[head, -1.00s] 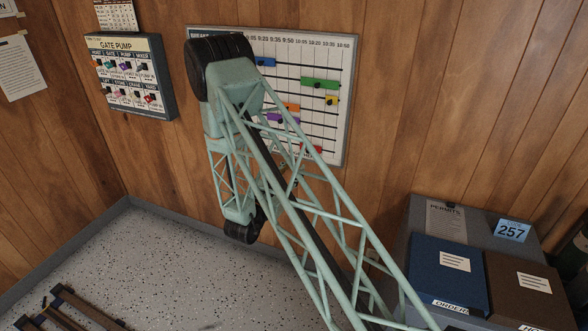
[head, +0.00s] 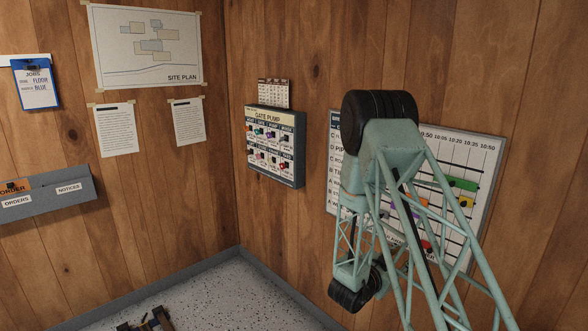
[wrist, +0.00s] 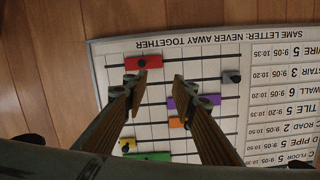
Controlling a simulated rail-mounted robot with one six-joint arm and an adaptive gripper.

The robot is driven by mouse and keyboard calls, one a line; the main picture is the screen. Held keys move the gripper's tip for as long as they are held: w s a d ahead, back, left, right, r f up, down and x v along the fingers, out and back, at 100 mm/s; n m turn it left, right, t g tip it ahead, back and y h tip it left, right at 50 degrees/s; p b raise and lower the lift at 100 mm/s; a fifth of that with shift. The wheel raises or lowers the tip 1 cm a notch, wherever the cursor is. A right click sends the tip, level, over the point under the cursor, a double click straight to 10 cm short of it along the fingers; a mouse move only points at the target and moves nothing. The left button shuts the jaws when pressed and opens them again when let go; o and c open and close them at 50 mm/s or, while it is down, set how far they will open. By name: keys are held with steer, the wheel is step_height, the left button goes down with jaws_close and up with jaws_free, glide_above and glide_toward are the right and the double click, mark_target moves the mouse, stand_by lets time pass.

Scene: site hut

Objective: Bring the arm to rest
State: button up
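My arm reaches up and across the right half of the head view, folded at its black elbow joint, in front of the wall chart (head: 487,165). My gripper (wrist: 160,88) shows in the wrist view, where the chart appears upside down. Its two fingers stand apart with nothing between them. The chart's grid and a red block (wrist: 150,62) lie beyond the fingertips. A purple block (wrist: 190,104), an orange block (wrist: 178,122) and a green block (wrist: 150,156) also sit on the chart. The gripper is hidden behind the arm in the head view.
A gate pump panel (head: 272,147) hangs left of the chart, below a small calendar (head: 274,93). On the left wall are a site plan (head: 147,45), a blue clipboard (head: 38,88) and a grey holder (head: 70,196) with an orange item (head: 15,186).

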steer(key=a+r+n+y, duration=0.2)
steer(key=a+r+y, duration=0.5)
steer(key=a+r, duration=0.5)
steer(key=s+a+r+n+g+y, duration=0.1)
steer(key=s+a+r+n+y, duration=0.45)
steer(key=s+r, duration=0.7)
steer(key=s+a+r+n+g, duration=0.1)
steer(key=s+a+r, duration=0.15)
steer(key=s, duration=0.75)
steer(key=s+a+r+n+g, duration=0.15)
steer(key=s+r, duration=0.25)
steer(key=s, duration=0.6)
steer(key=s+d+n+g, duration=0.2)
steer(key=s+d+g, duration=0.1)
steer(key=s, duration=2.3)
steer(key=shift+s+r, duration=0.3)
steer(key=shift+s, duration=0.05)
steer(key=shift+d+h, duration=0.1)
steer(key=shift+h, duration=0.15)
